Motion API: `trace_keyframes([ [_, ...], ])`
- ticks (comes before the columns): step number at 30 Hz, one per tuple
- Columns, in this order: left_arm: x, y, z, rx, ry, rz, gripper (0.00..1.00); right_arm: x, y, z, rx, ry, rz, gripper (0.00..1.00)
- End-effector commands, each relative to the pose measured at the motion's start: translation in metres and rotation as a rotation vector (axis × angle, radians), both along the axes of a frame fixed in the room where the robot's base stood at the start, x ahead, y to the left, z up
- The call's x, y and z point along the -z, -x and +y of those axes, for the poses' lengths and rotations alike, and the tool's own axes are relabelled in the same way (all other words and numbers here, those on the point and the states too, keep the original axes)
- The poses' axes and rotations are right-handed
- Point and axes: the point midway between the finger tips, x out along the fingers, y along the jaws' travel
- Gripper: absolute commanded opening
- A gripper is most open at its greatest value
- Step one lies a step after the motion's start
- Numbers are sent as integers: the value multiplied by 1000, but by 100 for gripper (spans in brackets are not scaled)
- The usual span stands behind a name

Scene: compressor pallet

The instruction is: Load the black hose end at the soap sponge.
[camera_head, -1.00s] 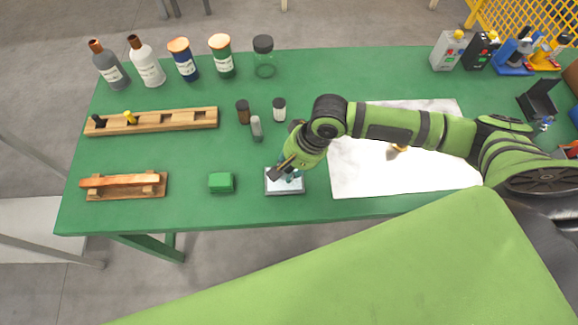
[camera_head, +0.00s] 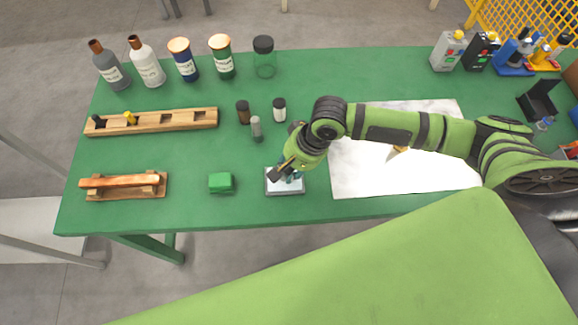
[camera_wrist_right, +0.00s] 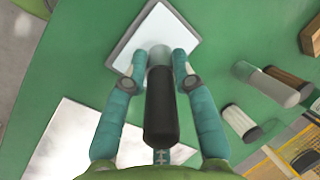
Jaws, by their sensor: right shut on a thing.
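My right gripper (camera_head: 287,175) is low over a small pale pad in a grey tray (camera_head: 285,189), near the front edge of the green table. In the right wrist view the teal fingers (camera_wrist_right: 160,66) are shut on the black hose end (camera_wrist_right: 162,105), a black cylinder with a grey far end. That grey end points at the pale pad (camera_wrist_right: 150,32); I cannot tell whether it touches. The pad in the tray appears to be the soap sponge. The fingers and the piece partly hide it. My left gripper is not in view.
A green block (camera_head: 221,183) lies left of the tray. Small capped cylinders (camera_head: 256,129) stand behind it. A wooden rack (camera_head: 190,119) and a wooden stand (camera_head: 125,186) are at left, bottles (camera_head: 147,63) at back left. A white sheet (camera_head: 350,172) lies right.

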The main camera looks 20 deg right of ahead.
Motion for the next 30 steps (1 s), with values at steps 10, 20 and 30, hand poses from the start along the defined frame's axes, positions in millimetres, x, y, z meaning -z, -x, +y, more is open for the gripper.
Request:
trace_keyframes([
  [10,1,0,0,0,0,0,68,4,0,0,0,-1,-1,0],
  [20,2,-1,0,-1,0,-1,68,7,0,0,0,-1,-1,0],
  [30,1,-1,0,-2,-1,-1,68,7,0,0,0,-1,-1,0],
])
